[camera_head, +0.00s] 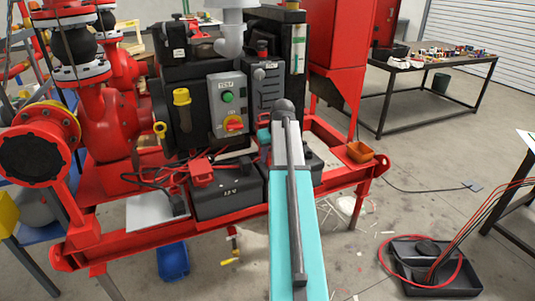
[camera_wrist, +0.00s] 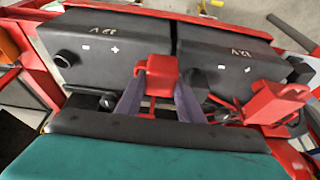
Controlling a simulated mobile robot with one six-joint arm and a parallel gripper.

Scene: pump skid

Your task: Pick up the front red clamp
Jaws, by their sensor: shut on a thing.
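My gripper (camera_wrist: 159,104) is shut on a red clamp (camera_wrist: 160,76), with one finger on each side of it. The clamp's block-shaped red top stands up between the fingertips, in front of the two black batteries in the wrist view. Its lower part is partly hidden by the fingers. A second red clamp (camera_wrist: 272,101) lies to the right in the wrist view, by the other battery; it also shows on the left battery in the head view (camera_head: 201,169). In the head view my arm hides the gripper and the held clamp.
Two black 12V batteries, one on the left (camera_wrist: 100,50) and one on the right (camera_wrist: 225,62), stand side by side on the red skid frame (camera_head: 110,245). Cables run near the second clamp.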

